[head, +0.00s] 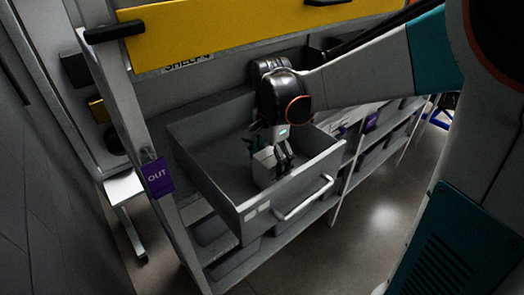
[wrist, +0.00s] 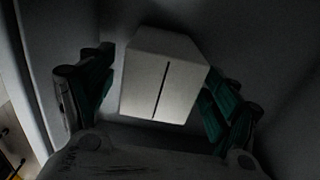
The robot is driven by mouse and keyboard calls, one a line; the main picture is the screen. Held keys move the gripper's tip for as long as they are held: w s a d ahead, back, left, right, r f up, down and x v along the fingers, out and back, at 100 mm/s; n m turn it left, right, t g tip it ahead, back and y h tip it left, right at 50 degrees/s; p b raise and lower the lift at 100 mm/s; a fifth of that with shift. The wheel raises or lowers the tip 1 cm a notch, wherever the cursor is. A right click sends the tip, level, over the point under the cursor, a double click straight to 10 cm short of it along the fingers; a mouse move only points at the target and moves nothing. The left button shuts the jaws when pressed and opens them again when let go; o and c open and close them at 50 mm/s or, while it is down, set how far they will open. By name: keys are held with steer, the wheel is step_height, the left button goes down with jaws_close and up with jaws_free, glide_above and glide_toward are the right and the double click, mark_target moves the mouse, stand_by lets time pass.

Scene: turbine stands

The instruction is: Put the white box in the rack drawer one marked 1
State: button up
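The white box (head: 264,168) is inside the pulled-out grey drawer (head: 240,215), close to its front wall. I cannot read a number on the small pale labels on the drawer front. My gripper (head: 284,158) reaches down into the drawer at the box. In the wrist view the white box (wrist: 162,80), with a dark line on its face, lies between the green-padded fingers of my gripper (wrist: 158,92). A gap shows at the left finger, and the right finger is close to the box's edge. The fingers look open around it. The box's underside is hidden.
The drawer has a bar handle (head: 304,199) in front. A yellow panel (head: 240,28) spans the rack above. A purple sign (head: 157,177) hangs on the left post. More drawers lie below and to the right. Open floor (head: 365,215) shows in front of the rack.

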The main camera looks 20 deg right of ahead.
steer(key=shift+o, duration=0.9)
steer(key=shift+r+p, duration=2.3)
steer(key=shift+r, duration=1.25)
